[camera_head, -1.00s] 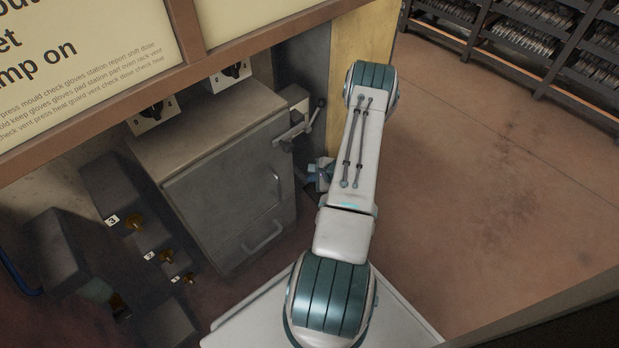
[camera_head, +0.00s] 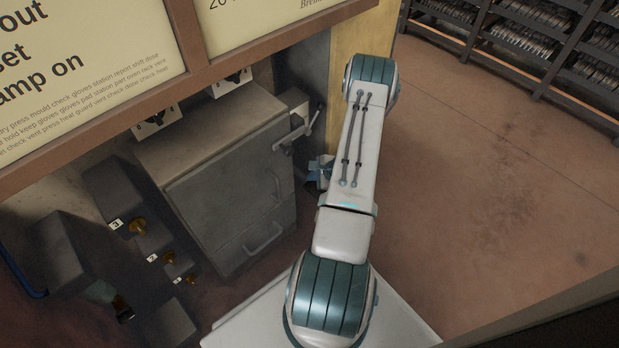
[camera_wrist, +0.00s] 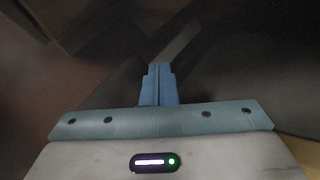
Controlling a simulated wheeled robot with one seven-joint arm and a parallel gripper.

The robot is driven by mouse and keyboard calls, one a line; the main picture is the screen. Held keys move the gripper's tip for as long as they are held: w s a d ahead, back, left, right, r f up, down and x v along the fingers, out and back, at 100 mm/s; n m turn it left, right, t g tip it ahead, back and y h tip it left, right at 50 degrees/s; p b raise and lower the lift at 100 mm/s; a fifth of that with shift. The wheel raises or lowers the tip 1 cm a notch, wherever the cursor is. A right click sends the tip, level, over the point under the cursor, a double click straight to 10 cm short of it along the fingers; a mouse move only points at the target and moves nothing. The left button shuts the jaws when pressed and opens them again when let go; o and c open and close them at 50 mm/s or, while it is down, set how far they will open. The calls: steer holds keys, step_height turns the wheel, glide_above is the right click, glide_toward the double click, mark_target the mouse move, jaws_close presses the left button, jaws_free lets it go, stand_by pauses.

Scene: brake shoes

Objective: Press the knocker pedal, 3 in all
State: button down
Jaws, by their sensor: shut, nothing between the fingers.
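My gripper (camera_wrist: 159,72) shows in the wrist view with its two blue fingers together and nothing between them. A dim grey bar (camera_wrist: 180,44) lies just beyond the fingertips; I cannot tell if it is the knocker pedal, or if the fingers touch it. In the head view, my gripper (camera_head: 319,172) shows partly at the left of my arm, low beside the right side of the grey cabinet (camera_head: 225,190). No pedal can be made out clearly there; my arm covers part of that area.
A lever clamp (camera_head: 300,130) sticks out at the cabinet's upper right. Stepped dark blocks with brass knobs (camera_head: 137,227) stand at left. A signboard (camera_head: 80,80) hangs above. Open floor (camera_head: 490,190) lies to the right, with loaded racks (camera_head: 540,40) behind.

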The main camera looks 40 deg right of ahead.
steer(key=shift+r, duration=0.4)
steer(key=shift+w+a+r, duration=0.1)
steer(key=shift+w+r, duration=0.05)
steer(key=shift+w, duration=0.05)
steer(key=shift+r, duration=0.1)
steer(key=shift+w+r+p, duration=0.15)
steer(key=shift+r+p, duration=0.5)
steer(key=shift+r, duration=0.6)
steer(key=shift+w+r+p, duration=0.1)
steer(key=shift+r+p, duration=0.55)
steer(key=shift+r, duration=0.55)
stand_by(0.5)
